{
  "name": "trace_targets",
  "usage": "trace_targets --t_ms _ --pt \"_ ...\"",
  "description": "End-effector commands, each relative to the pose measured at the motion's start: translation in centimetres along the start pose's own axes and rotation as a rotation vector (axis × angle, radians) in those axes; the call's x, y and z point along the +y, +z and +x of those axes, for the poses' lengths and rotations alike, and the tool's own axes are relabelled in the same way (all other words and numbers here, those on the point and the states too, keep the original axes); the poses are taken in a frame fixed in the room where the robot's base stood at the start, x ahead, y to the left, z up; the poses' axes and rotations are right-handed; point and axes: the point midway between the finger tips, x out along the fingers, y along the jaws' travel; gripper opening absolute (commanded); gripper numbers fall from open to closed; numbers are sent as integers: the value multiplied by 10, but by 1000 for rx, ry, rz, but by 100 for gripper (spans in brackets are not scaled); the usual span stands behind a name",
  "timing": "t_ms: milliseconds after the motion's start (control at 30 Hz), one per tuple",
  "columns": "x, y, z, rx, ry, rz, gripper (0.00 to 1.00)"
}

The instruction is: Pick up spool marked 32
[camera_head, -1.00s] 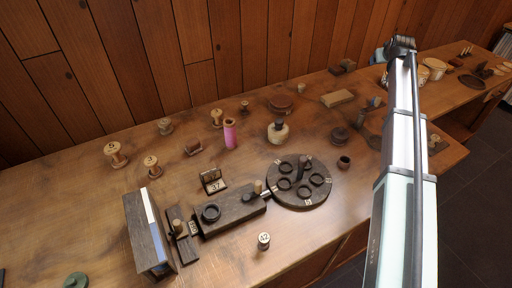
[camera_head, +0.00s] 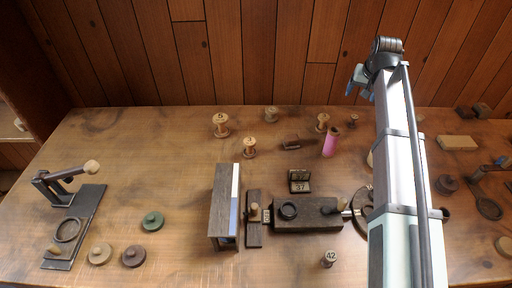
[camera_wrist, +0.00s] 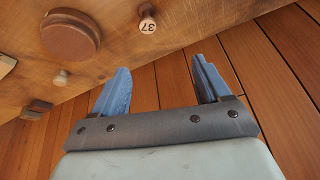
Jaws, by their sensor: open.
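Several pale wooden spools stand toward the back of the table: a large one (camera_head: 220,125), one in front of it (camera_head: 249,148), a greyish one (camera_head: 271,114), another (camera_head: 322,123) and a small one (camera_head: 353,120). Their marks are too small to read, so I cannot tell which is 32. A spool by the front edge reads 42 (camera_head: 330,258). In the wrist view a spool marked 37 (camera_wrist: 147,22) lies beyond the fingers. My gripper (camera_head: 357,85) is raised near the back wall; in the wrist view its blue fingers (camera_wrist: 160,65) are apart and empty.
A pink cylinder (camera_head: 331,143) stands by the back spools. An upright dark panel (camera_head: 225,200), a card stand showing 37 (camera_head: 300,182) and a dark block fixture (camera_head: 300,215) fill the middle. Discs (camera_head: 152,221) lie front left. The back left tabletop is clear.

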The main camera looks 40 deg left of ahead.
Motion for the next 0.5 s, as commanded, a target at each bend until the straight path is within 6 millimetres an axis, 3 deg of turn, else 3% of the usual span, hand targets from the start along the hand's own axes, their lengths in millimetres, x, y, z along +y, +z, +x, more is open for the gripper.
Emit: trace_targets --t_ms 33,200,500 --pt "-27 11 -3 -24 -10 -13 76" --pt "-104 49 -15 -115 -26 -34 76" --pt "-222 130 -45 -268 -19 -80 76"
